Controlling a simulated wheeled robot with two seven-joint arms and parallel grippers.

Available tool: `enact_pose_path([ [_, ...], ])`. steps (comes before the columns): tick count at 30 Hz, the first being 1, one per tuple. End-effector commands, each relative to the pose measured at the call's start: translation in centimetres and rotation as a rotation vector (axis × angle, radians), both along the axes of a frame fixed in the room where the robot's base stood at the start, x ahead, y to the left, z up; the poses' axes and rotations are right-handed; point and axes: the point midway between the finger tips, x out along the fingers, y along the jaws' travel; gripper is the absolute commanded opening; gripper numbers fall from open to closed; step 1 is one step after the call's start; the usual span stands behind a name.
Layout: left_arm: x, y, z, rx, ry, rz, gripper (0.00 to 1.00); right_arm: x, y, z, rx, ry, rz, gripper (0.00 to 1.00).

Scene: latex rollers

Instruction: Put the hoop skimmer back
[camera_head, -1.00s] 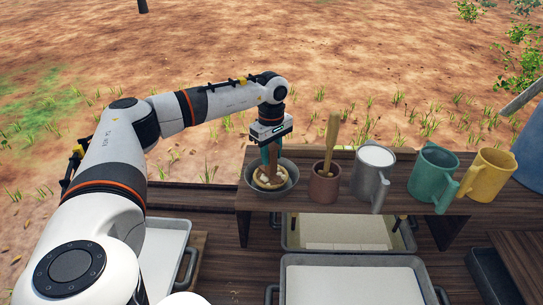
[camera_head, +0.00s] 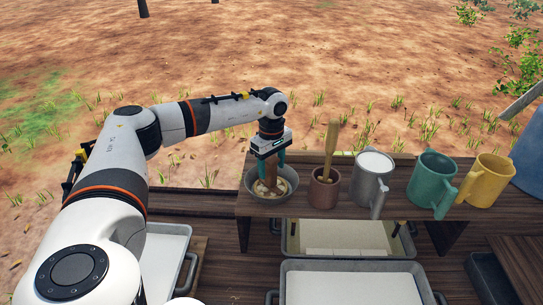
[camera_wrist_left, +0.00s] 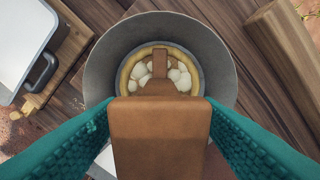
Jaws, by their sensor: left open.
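The hoop skimmer, with a brown handle (camera_wrist_left: 160,128) and a pale yellow ring, stands in a grey bowl (camera_wrist_left: 105,60) on the wooden shelf. White lumps show inside its ring in the left wrist view. In the head view the bowl (camera_head: 292,180) is at the shelf's left end, and the handle (camera_head: 271,172) rises from it. My left gripper (camera_head: 270,160) is above the bowl, pointing down. Its teal fingers are open, one on each side of the handle. My right gripper is not in view.
To the right on the shelf (camera_head: 335,205) stand a brown pot (camera_head: 324,192) with a wooden tool, a grey mug (camera_head: 371,178), a green mug (camera_head: 432,180) and a yellow mug (camera_head: 485,181). Pale trays (camera_head: 350,285) lie below.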

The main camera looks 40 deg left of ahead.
Motion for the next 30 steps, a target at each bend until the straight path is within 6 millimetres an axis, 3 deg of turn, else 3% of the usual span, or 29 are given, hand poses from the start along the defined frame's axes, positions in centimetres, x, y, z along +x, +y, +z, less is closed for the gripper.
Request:
enact_pose_path([
  [5,0.1,0.0,2.3,-0.002,-0.007,0.000,0.57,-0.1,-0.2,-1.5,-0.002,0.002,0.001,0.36],
  [12,0.1,0.0,7.5,-0.002,-0.008,0.000,0.57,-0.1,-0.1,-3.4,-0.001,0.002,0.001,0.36],
  [18,0.1,0.0,10.7,0.000,-0.004,0.000,0.57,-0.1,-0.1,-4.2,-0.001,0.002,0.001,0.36],
  [30,0.0,0.0,11.9,0.000,-0.001,0.000,0.57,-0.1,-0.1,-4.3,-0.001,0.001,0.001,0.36],
])
